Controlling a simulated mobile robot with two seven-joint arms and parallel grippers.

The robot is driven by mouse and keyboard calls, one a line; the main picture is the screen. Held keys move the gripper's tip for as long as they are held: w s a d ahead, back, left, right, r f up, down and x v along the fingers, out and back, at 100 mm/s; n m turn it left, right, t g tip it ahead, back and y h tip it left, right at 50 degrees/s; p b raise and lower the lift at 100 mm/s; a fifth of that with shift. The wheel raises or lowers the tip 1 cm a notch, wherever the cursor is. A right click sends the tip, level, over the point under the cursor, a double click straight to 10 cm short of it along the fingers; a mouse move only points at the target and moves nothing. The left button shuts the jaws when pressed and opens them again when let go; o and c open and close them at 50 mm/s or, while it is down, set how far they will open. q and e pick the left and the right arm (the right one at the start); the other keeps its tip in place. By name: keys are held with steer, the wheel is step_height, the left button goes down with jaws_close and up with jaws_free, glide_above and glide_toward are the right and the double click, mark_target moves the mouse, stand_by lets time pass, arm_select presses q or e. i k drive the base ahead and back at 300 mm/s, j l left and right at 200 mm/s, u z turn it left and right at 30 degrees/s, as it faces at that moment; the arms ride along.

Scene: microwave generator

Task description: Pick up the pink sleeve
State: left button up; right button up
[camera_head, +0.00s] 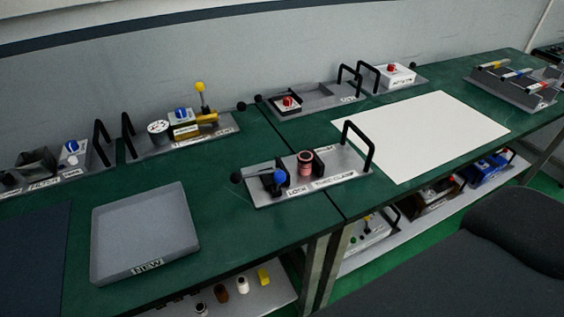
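A pink cylindrical sleeve (305,163) stands upright in the grey metal fixture (336,185) near the front edge of the green workbench. A dark upright part stands close on each side of it. A blue knob (279,176) is on the same fixture, left of the sleeve, and a black handle (360,143) rises at its right end. Neither of my grippers is in view.
A grey tray (178,203) lies to the left and a white sheet (425,122) to the right. More fixtures with handles (189,135) line the wall. A dark chair (500,240) stands at the front right. Green bench (240,205) is bare between tray and fixture.

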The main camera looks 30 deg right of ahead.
mark_target(305, 159)
steer(key=i+j+z, duration=0.15)
steer(key=j, duration=0.2)
steer(key=z, duration=1.45)
